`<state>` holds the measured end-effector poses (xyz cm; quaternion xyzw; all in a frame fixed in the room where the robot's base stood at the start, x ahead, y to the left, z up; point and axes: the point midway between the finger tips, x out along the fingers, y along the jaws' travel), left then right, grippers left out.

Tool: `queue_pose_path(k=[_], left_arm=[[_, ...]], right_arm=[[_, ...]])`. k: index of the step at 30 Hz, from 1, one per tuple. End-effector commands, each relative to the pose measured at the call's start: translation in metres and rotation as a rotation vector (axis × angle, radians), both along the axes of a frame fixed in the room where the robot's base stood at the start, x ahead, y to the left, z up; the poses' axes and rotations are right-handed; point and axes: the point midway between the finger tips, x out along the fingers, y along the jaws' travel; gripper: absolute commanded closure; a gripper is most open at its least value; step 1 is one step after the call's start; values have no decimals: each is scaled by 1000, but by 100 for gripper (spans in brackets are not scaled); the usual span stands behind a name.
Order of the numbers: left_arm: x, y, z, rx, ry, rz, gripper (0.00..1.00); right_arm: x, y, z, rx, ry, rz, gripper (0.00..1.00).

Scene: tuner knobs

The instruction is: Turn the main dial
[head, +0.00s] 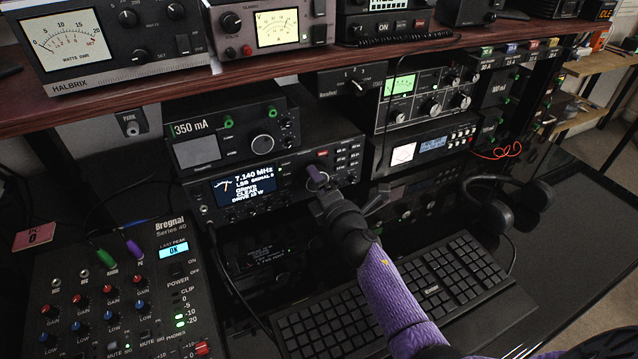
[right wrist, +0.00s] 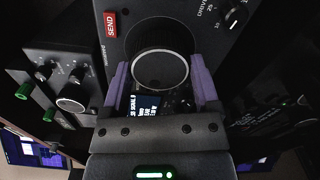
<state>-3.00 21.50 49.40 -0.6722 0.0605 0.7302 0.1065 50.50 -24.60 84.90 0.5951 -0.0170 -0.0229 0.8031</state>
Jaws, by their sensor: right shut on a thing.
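The main dial (right wrist: 160,68) is a large round black knob with a pale ring on the front of the radio (head: 220,212). The radio's lit screen (head: 243,187) reads 7.140 MHz. My right gripper (head: 318,180) is at the dial, with its purple fingers on either side of it and shut on it. In the right wrist view my right gripper (right wrist: 160,80) has a finger at each side of the dial's rim. In the head view the gripper hides most of the dial. My left gripper is not in view.
A black keyboard (head: 400,300) lies below my right arm. A mixer (head: 115,285) with several knobs stands at the lower left. A 350 mA unit (head: 200,150) sits above the radio. Headphones (head: 490,205) lie at the right. A wooden shelf (head: 290,78) runs overhead.

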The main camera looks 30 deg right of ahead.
Motion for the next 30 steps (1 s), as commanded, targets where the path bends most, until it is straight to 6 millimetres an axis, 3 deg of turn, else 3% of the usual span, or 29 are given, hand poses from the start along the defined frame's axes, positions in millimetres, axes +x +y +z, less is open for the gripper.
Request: queue_pose_path(k=[7,8,11,20,30], left_arm=[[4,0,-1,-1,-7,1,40],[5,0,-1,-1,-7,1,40],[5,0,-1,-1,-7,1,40],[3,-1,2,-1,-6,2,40],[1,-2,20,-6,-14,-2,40]], right_arm=[[0,0,-1,-1,2,-1,81],[0,0,-1,-1,2,-1,20],[0,0,-1,-1,2,-1,0],[-6,0,0,-1,1,0,0],[-77,4,1,-2,3,-1,0]])
